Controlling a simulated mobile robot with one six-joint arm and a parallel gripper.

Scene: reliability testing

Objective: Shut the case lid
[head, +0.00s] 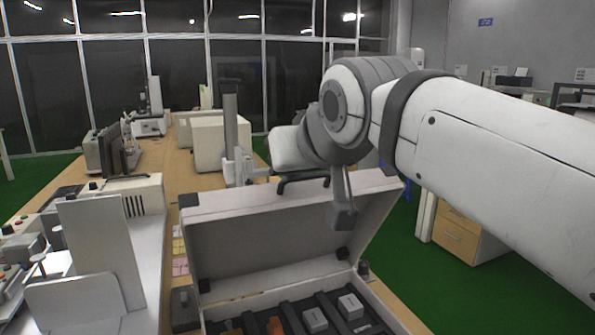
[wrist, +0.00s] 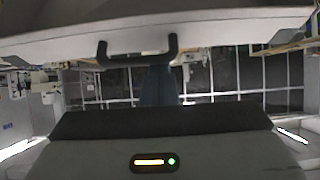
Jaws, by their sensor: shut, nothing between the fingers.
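The case (head: 212,312) stands on the bench in the head view, with its lid (head: 255,240) raised and tilted back. A dark handle (head: 303,180) is on the lid's upper edge, and the handle also shows in the wrist view (wrist: 137,59). My gripper (head: 341,217) appears shut and empty, pointing down in front of the lid's inner face, right of the handle. I cannot tell whether it touches the lid. In the wrist view the lid (wrist: 200,32) spans the top, and my blue-grey gripper fingers (wrist: 158,86) are partly hidden near the handle.
The case holds several small blocks, including white ones (head: 350,306) and an orange one (head: 273,326), in dark compartments. White equipment (head: 100,240) stands close at the left. A light box-shaped machine (head: 215,143) stands behind on the bench. Green floor (head: 400,250) lies right of the bench.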

